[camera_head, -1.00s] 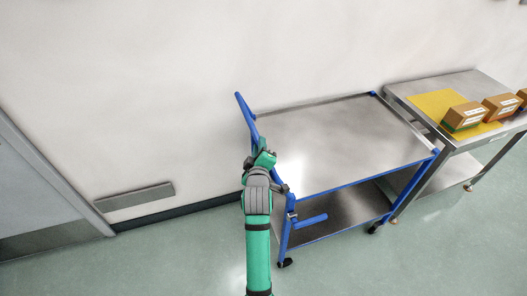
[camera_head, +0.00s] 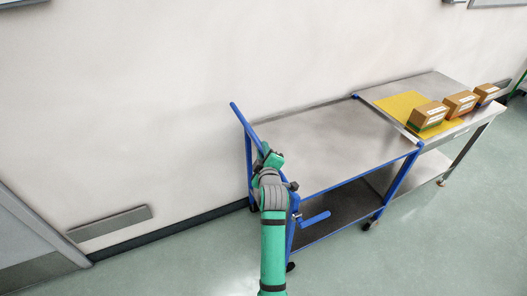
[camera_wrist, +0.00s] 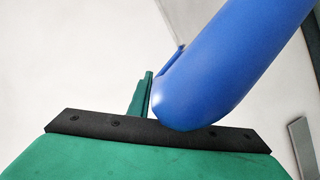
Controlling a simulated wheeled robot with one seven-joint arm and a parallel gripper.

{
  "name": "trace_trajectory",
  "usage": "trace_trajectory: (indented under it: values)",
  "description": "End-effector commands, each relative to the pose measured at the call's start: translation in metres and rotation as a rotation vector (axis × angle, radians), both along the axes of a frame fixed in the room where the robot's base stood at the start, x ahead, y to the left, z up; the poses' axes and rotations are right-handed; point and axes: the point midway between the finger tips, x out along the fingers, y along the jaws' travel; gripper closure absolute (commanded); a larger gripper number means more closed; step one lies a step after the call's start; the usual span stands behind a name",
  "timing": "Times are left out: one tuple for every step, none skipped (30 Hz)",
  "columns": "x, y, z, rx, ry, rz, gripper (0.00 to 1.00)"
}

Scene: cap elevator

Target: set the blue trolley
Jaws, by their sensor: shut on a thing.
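The blue trolley (camera_head: 330,148) stands by the wall with a grey metal top, a lower shelf and a blue frame. Its push handle (camera_head: 243,122) rises at its left end. My gripper (camera_head: 268,152) is at the handle's near end, and my green arm partly hides that corner. In the wrist view the thick blue handle bar (camera_wrist: 235,65) lies across my gripper (camera_wrist: 145,100), which is shut on it. Only one green finger shows; the other is hidden behind the bar.
A steel table (camera_head: 455,133) stands at the trolley's right end, seemingly touching or very close. On it are a yellow mat (camera_head: 394,103) and three cartons, one nearest (camera_head: 428,116). A door (camera_head: 35,245) is at lower left. The green floor in front is clear.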

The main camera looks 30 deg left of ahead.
Motion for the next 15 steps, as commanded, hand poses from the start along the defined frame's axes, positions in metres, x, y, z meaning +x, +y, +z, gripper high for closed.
trace_trajectory:
  values:
    - [0.0038,-0.0069,-0.0061,-0.009,0.009,-0.012,1.0]
    - [0.004,-0.0072,-0.006,-0.01,0.009,-0.013,1.0]
    - [0.0043,-0.0076,-0.0058,-0.009,0.008,-0.013,1.0]
    - [0.0044,-0.0078,-0.0057,-0.01,0.009,-0.014,1.0]
    - [0.0046,-0.008,-0.0057,-0.009,0.008,-0.015,1.0]
    - [0.0049,-0.0085,-0.0057,-0.01,0.008,-0.015,0.72]
    - [0.0049,-0.0083,-0.0054,-0.01,0.007,-0.015,0.65]
    - [0.0048,-0.0081,-0.005,-0.01,0.007,-0.015,0.63]
    - [0.0047,-0.0079,-0.0045,-0.008,0.006,-0.015,0.63]
    - [0.0047,-0.0078,-0.0042,-0.008,0.006,-0.015,0.63]
    - [0.0046,-0.0076,-0.0039,-0.007,0.005,-0.015,0.63]
    - [0.0046,-0.0074,-0.0034,-0.007,0.005,-0.014,0.63]
    - [0.0046,-0.0073,-0.0032,-0.006,0.004,-0.014,0.63]
    - [0.0046,-0.0071,-0.0029,-0.006,0.003,-0.013,0.63]
    - [0.0045,-0.0071,-0.0024,-0.006,0.003,-0.014,0.63]
